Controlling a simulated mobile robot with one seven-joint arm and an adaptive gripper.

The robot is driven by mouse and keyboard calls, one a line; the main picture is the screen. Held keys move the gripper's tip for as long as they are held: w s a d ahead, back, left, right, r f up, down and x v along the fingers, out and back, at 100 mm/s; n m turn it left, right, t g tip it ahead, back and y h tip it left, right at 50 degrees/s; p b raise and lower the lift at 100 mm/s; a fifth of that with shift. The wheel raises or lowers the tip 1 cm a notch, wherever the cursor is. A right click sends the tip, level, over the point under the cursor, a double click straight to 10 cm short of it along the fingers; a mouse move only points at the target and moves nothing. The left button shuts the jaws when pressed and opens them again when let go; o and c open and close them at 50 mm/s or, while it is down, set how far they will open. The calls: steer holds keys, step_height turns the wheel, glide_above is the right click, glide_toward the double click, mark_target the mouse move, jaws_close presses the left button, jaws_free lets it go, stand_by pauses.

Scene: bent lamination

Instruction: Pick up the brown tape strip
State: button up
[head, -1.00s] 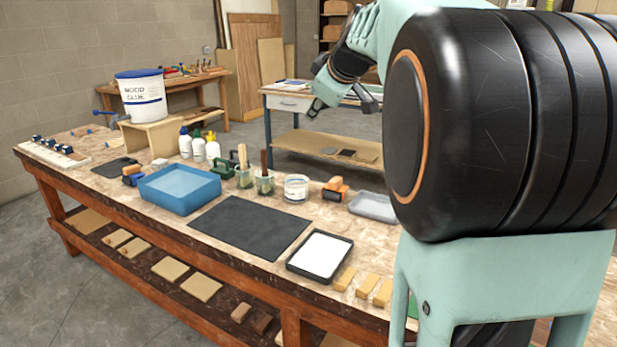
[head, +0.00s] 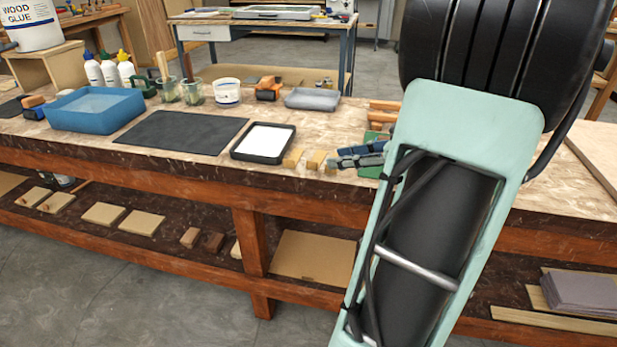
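I cannot make out a brown tape strip in the head view. An orange-brown and black object (head: 268,88) stands at the back of the workbench, between a white tub and a grey tray; I cannot tell whether it carries tape. My gripper is not in view. My arm fills the right side and hides part of the bench behind it.
The workbench (head: 330,118) carries a blue basin (head: 95,110), a black mat (head: 180,131), a white-filled tray (head: 263,142), a grey tray (head: 312,99), small tan blocks (head: 316,160) and dark slender pieces (head: 360,161). A wooden board (head: 598,150) lies at right.

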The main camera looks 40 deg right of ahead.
mark_target(317, 156)
steer(key=shift+m+t, duration=0.3)
steer(key=shift+t, duration=0.4)
steer(key=b+x, duration=0.1)
steer(key=x, duration=0.3)
steer(key=f+b+x, duration=0.1)
steer(key=x, duration=0.4)
steer(key=shift+s, duration=0.25)
steer(key=shift+r, duration=0.1)
jaws_close()
